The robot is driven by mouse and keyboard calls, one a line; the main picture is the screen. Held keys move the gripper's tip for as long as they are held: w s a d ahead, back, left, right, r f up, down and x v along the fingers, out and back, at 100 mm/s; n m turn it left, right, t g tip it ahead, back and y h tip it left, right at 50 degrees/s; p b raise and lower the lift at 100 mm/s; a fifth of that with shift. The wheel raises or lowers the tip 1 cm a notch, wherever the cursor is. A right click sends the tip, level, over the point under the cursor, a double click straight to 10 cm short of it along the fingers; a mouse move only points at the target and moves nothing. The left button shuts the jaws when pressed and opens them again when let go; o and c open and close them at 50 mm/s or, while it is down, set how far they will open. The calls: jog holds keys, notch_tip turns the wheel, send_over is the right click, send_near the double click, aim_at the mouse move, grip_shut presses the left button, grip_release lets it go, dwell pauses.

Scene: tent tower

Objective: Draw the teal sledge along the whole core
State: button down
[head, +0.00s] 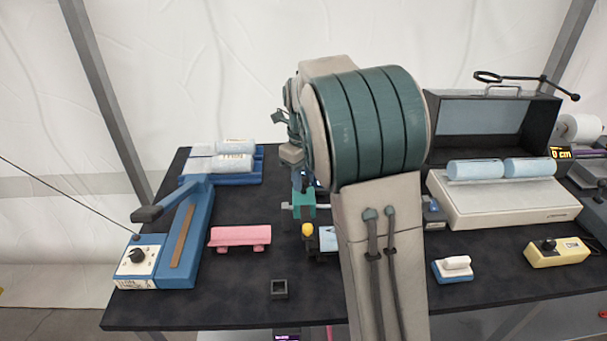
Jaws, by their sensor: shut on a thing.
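The teal sledge (303,208) is a small upright piece near the middle of the dark table, just left of my arm. A short pale grey rod (288,206) shows beside it, running crosswise; I cannot tell for sure whether this is the core. My gripper (302,192) reaches down to the sledge from above and is shut on it. My large teal-banded arm hides most of the gripper and whatever lies to the right of the sledge.
A yellow knob (307,230) sits just in front. Left are a pink rack (240,236) and a blue lever device (190,235). A dark square cup (279,289) stands in front. Right are a pale box with blue rolls (500,205) and a yellow box (556,254).

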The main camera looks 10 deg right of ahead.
jog(key=shift+a, duration=0.15)
jog(key=c, duration=1.1)
grip_release()
jog(key=shift+a, duration=0.2)
jog(key=shift+d, duration=0.1)
notch_tip(320, 180, up, 14)
